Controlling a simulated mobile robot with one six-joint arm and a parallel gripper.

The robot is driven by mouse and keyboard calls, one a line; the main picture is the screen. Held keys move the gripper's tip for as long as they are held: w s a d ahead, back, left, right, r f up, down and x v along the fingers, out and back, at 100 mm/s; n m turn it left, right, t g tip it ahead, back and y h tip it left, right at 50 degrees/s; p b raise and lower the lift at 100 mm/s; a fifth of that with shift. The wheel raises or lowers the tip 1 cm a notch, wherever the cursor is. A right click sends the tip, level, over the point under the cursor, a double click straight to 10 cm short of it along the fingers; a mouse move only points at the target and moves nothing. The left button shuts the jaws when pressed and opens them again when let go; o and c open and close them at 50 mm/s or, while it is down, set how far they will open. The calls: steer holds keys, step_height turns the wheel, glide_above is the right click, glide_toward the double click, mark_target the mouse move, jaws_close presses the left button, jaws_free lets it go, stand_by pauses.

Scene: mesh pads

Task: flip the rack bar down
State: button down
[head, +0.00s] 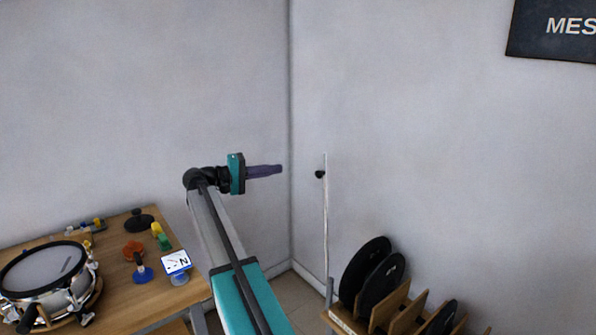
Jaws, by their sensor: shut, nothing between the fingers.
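The rack bar (326,225) is a thin pale rod standing nearly upright at the left end of the wooden rack (345,322). A small black knob (320,174) sits near its top, on its left side. My gripper (277,169) has purple fingers that are shut and empty. It points right, at about the knob's height, and shows to the left of the bar with a gap between them. The distance in depth between them is hard to tell. The bar's foot is partly hidden near the rack's corner.
Several black round pads (364,270) stand in the rack's wooden slots. A wooden table (125,300) at the left holds a drum (42,270), coloured knobs and a small white sign (176,262). Walls meet in a corner behind my gripper.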

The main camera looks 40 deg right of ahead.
steer(key=shift+w+a, duration=0.1)
steer(key=s+d+f+p, duration=0.1)
steer(key=s+d+p, duration=0.2)
steer(key=s+d, duration=0.4)
steer(key=shift+d, duration=0.8)
stand_by(0.3)
steer(key=shift+f, duration=0.1)
